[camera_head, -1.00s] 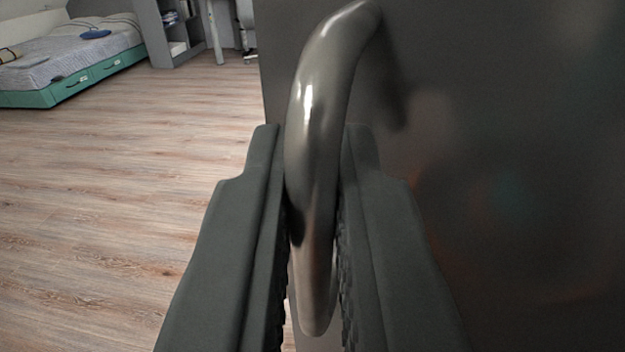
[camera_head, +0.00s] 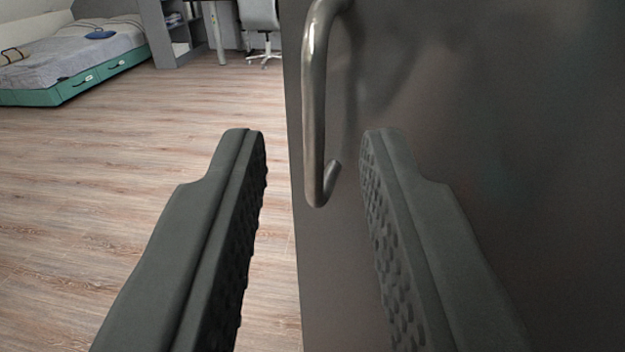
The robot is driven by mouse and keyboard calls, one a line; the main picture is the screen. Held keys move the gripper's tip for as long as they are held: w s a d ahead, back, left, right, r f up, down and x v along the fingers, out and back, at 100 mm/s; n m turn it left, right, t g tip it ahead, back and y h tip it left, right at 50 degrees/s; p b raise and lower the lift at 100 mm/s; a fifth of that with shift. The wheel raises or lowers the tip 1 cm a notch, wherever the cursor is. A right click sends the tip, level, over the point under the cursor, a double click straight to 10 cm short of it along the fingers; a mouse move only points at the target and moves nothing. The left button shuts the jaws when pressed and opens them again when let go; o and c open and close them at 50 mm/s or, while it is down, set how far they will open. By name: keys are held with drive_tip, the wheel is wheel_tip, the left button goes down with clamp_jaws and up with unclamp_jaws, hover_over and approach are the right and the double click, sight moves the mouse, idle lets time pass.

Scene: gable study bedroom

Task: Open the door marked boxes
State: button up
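A dark grey, slightly glossy door (camera_head: 480,120) fills the right of the view. Its free edge runs down the middle, with open floor beyond it. A curved metal handle (camera_head: 315,110) is fixed to its face near that edge. My gripper (camera_head: 312,140) is open, with its textured pads apart and nothing between them. The handle's lower end stands ahead of and between the fingers, clear of both. The right finger is close to the door face; I cannot tell whether it touches. No marking shows on the door.
Wood-plank floor (camera_head: 150,180) lies clear on the left. Farther off are a bed (camera_head: 70,60) with a green drawer base, a grey shelf unit (camera_head: 180,35) and a desk chair (camera_head: 260,20).

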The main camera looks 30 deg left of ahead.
drive_tip(key=v, duration=1)
drive_tip(key=shift+w, duration=0.1)
idle(0.3)
